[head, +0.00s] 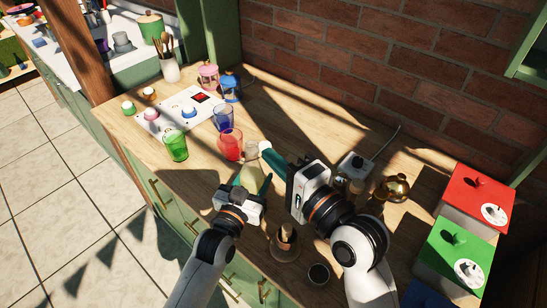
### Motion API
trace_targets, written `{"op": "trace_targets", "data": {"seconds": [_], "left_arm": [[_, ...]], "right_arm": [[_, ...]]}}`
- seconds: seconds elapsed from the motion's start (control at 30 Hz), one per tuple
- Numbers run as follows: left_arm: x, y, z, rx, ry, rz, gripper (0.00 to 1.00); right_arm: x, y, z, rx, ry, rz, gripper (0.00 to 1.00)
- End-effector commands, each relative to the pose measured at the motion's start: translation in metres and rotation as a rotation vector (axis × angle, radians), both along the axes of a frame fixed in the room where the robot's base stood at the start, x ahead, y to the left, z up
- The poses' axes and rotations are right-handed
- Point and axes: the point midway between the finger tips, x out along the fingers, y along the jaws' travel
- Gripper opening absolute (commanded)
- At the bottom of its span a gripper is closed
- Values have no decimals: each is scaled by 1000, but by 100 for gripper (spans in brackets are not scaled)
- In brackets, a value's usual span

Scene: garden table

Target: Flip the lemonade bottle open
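The lemonade bottle (252,179) is a pale yellow bottle near the middle of the counter, partly hidden by my grippers. My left gripper (251,184) comes from the front, with its dark green fingers on either side of the bottle; it looks shut on it. My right gripper (268,152) reaches in from the right, its fingers pointing left close above the bottle's upper end. Its fingers overlap in this view, so their opening is hidden. The bottle's lid is too small and covered to make out clearly.
Red (230,144), blue (224,117) and green (175,145) glasses stand left of the bottle. A white panel (178,108) with buttons lies behind them. A brass pot (396,187), red box (473,197) and green box (455,254) stand right.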

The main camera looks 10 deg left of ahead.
Motion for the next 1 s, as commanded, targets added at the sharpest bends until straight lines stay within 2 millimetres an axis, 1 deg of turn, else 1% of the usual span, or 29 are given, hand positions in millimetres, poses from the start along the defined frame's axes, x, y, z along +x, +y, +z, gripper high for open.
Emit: {"op": "trace_targets", "data": {"seconds": [0.03,0.4,0.43,0.57,0.87,0.97,1.0], "left_arm": [[-1,-1,-5,1,13,-2,10],[-1,-1,-5,1,13,-2,10],[-1,-1,-6,1,13,-2,54],[-1,0,-4,2,10,-1,75],[-1,0,-2,1,4,0,76],[-8,2,-3,1,4,0,76],[-13,3,-3,0,5,0,76]], "right_arm": [[0,0,0,0,0,0,0],[0,0,0,0,0,0,0],[0,0,0,0,0,0,0],[0,0,0,0,0,0,0],[0,0,0,0,0,0,0],[0,0,-2,0,0,0,0],[0,0,-3,0,0,0,0]]}}
